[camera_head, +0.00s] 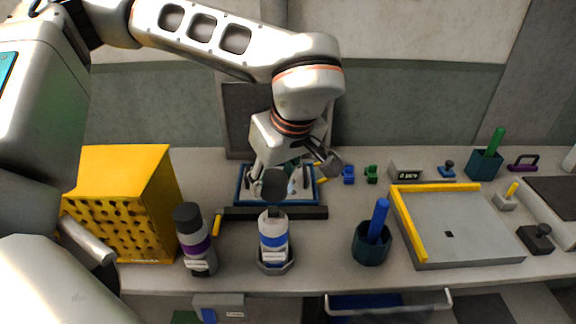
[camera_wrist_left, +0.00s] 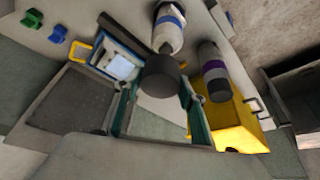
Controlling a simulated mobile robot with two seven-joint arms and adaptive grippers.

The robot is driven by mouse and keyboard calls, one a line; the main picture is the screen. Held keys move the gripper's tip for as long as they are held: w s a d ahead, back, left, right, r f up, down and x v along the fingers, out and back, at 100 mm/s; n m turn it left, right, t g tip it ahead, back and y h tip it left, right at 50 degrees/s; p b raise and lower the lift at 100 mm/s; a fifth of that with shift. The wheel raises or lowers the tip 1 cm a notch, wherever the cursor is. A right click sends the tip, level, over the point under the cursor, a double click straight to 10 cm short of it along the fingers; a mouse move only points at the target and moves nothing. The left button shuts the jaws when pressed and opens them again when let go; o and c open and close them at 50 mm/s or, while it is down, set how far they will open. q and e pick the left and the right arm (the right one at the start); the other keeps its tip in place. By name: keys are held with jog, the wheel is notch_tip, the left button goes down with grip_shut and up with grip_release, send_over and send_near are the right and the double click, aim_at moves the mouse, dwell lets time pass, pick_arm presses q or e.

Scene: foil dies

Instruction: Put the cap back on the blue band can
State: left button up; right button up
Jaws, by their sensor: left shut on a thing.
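The blue band can (camera_head: 273,238) stands upright in a grey hexagonal holder (camera_head: 275,264) near the front of the bench. My left gripper (camera_head: 276,178) is above and behind it, pointing down, shut on a dark round cap (camera_head: 273,187). In the left wrist view the cap (camera_wrist_left: 160,76) sits at the teal fingertips (camera_wrist_left: 158,92), with the can (camera_wrist_left: 169,30) just beyond it. The cap appears just over the can's top; I cannot tell whether they touch. My right gripper is not in view.
A purple band can (camera_head: 196,242) with a dark cap stands to the left, beside a yellow perforated box (camera_head: 130,205). A dark bar (camera_head: 310,213) and a blue-rimmed tray (camera_head: 240,190) lie behind. A teal cup (camera_head: 371,246) with a blue stick stands to the right.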

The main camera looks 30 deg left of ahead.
aim_at(271, 206)
pick_arm(q)
jog(key=shift+s+a+f, duration=0.1)
jog(key=shift+a, duration=0.1)
jog(key=shift+f, duration=0.3)
jog(key=shift+f+b, duration=0.6)
jog(key=shift+b, duration=0.15)
jog(key=shift+f+b, duration=0.6)
jog(key=shift+f, duration=0.1)
jog(key=shift+f+b, duration=0.35)
jog(key=shift+f, duration=0.1)
jog(key=shift+f+b, duration=0.75)
jog(key=shift+f, duration=0.4)
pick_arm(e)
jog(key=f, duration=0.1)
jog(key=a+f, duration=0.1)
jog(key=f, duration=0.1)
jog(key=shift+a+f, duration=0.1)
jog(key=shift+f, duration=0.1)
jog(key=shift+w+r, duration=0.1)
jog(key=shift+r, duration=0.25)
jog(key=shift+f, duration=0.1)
